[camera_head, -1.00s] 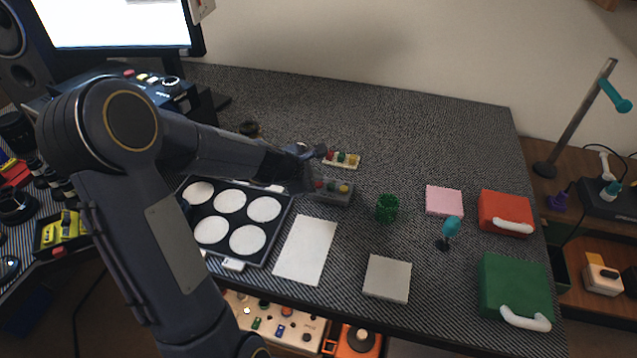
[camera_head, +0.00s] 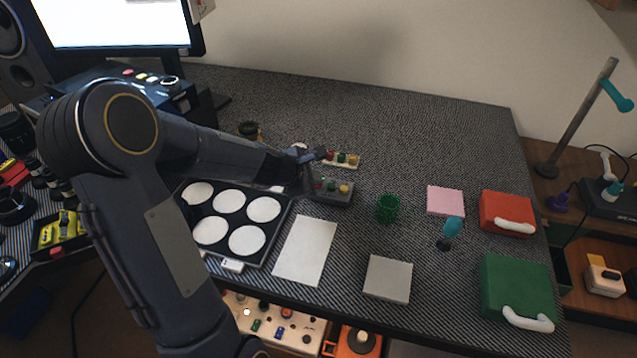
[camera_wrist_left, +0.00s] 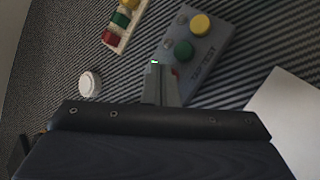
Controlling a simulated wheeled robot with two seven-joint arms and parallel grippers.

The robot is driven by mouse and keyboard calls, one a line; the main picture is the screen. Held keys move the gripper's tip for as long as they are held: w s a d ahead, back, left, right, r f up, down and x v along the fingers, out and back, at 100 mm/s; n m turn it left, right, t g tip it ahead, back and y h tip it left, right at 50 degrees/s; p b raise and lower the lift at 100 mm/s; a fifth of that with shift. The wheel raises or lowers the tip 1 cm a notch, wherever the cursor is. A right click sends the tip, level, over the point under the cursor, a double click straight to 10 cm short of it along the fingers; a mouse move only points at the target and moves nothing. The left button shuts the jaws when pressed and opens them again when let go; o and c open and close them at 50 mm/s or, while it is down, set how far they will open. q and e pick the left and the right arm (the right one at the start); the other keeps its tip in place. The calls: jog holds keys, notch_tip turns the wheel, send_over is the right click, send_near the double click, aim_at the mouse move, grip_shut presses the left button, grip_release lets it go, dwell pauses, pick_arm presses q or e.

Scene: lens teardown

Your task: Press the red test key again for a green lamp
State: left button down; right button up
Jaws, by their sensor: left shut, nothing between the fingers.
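The grey test box (camera_head: 333,193), marked TAP TEST, lies on the striped mat. It also shows in the left wrist view (camera_wrist_left: 208,48), with a yellow key (camera_wrist_left: 200,24), a green key (camera_wrist_left: 184,50) and a red key (camera_wrist_left: 175,72). The red key is mostly hidden by my left gripper (camera_wrist_left: 160,75). A small lamp (camera_wrist_left: 154,62) at the fingertips, in line with the red key, glows green; the other two lamps look grey. My left gripper (camera_head: 307,187) is shut and empty, at the red-key end of the box. Contact with the key cannot be told.
A cream strip with coloured blocks (camera_head: 343,160) lies behind the box. A black tray of white discs (camera_head: 284,221) is left, a white sheet (camera_head: 305,250) in front, a green cup (camera_head: 388,208) right. The mat's back right is clear.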

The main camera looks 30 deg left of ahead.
pick_arm(q)
jog(key=shift+r, duration=0.1)
jog(key=shift+r+p, duration=0.7)
jog(key=shift+p, duration=0.1)
jog(key=shift+r, duration=0.1)
notch_tip(320, 180, up, 5)
jog(key=p, duration=0.4)
jog(key=shift+p, duration=0.4)
